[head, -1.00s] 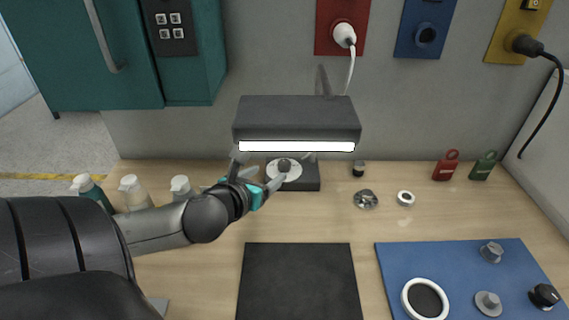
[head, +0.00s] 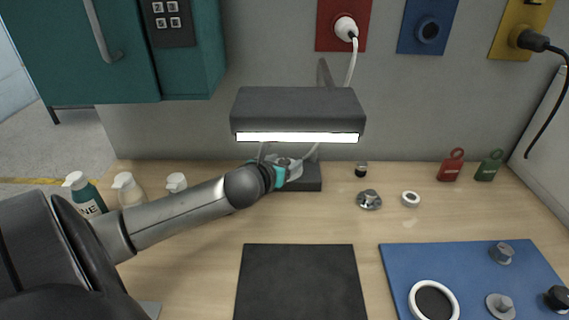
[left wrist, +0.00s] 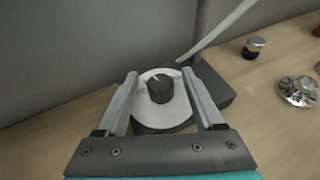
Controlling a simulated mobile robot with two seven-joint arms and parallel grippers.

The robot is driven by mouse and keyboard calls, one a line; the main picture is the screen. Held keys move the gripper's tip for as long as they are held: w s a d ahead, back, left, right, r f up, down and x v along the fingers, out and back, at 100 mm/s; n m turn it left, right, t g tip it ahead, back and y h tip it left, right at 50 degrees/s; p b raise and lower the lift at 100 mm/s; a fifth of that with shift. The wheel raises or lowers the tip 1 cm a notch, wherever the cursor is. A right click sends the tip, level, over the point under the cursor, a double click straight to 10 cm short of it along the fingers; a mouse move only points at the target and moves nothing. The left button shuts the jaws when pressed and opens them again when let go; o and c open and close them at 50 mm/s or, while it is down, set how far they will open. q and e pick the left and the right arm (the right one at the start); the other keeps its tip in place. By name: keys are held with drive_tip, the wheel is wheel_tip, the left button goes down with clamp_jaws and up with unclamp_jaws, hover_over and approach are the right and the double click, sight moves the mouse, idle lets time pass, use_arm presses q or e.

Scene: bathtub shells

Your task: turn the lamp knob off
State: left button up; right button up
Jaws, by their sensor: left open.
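The lamp (head: 298,110) stands at the back of the table with its light bar lit white. Its dark base (head: 311,178) sits below the shade. In the left wrist view the lamp knob (left wrist: 160,88) is a dark round knob with a light mark, on a white dial (left wrist: 168,117). My left gripper (head: 290,152) reaches the base from the left. In the left wrist view, its open fingers (left wrist: 159,75) stand on either side of the knob, with gaps between. In the head view the gripper partly hides the dial. My right gripper is not in view.
Bottles (head: 86,194) stand at the left. A small dark-capped knob (head: 361,170), a metal knob (head: 369,199) and a white ring (head: 411,199) lie right of the base. A black mat (head: 300,282) and a blue mat (head: 450,262) lie in front. A white cord (head: 351,65) hangs behind the lamp.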

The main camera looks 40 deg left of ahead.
use_arm(q)
drive_tip(key=shift+w+f, duration=0.1)
drive_tip(key=shift+w, duration=0.15)
clamp_jaws()
idle(0.5)
